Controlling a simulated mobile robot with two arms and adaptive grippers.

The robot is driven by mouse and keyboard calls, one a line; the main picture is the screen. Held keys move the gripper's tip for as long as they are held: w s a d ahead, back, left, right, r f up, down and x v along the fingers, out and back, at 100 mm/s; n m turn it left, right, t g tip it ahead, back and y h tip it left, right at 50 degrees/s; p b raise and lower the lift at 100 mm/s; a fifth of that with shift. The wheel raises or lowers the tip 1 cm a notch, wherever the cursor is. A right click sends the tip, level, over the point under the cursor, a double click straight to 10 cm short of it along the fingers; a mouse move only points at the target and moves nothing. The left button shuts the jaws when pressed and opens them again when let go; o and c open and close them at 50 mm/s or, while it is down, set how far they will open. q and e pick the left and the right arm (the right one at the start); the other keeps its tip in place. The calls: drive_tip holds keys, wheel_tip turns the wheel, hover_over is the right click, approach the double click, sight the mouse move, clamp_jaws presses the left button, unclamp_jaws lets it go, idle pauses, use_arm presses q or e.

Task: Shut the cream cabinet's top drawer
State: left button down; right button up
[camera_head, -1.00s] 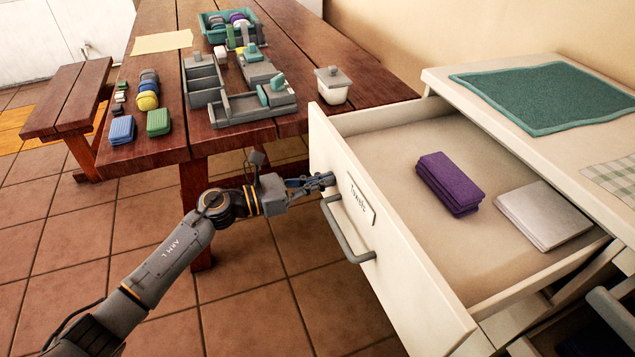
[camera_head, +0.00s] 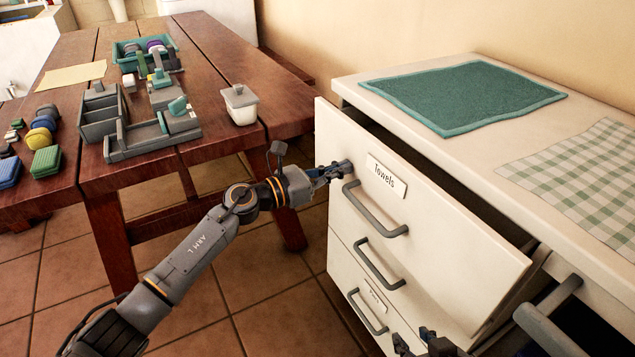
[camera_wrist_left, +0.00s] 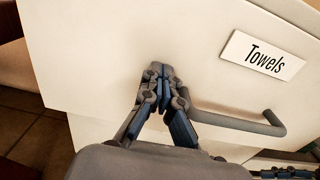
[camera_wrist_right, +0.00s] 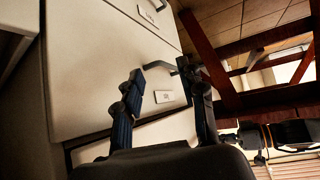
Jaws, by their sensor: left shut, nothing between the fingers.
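The cream cabinet (camera_head: 395,92) stands at the right. Its top drawer (camera_head: 450,240), labelled "Towels", sticks out a little, with a dark gap between the drawer front and the countertop. The drawer has a grey bar handle (camera_head: 372,208); the handle also shows in the left wrist view (camera_wrist_left: 235,122). My left gripper (camera_head: 347,167) is shut and empty, its tips at the drawer front beside the handle's left end; the left wrist view shows the closed fingertips (camera_wrist_left: 155,72) against the front. My right gripper (camera_wrist_right: 163,78) is open and empty, low before the cabinet's lower drawers.
A teal mat (camera_head: 465,95) and a checked cloth (camera_head: 575,170) lie on the countertop. Lower drawers with handles (camera_head: 378,265) are below.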

use_arm(q)
drive_tip(key=b+x, duration=0.1)
drive_tip(key=x, duration=0.4)
drive_tip(key=shift+r, duration=0.15)
use_arm(e)
drive_tip(key=w+a+r+t+y, duration=0.1)
drive_tip(key=w+a+r+t, duration=0.1)
drive_tip(key=w+r+t, duration=0.3)
wheel_tip(320, 180, up, 2)
drive_tip(key=shift+w, duration=0.35)
use_arm(q)
drive_tip(key=shift+d+r, duration=0.1)
drive_tip(key=shift+r, duration=0.05)
drive_tip(key=shift+b, duration=0.3)
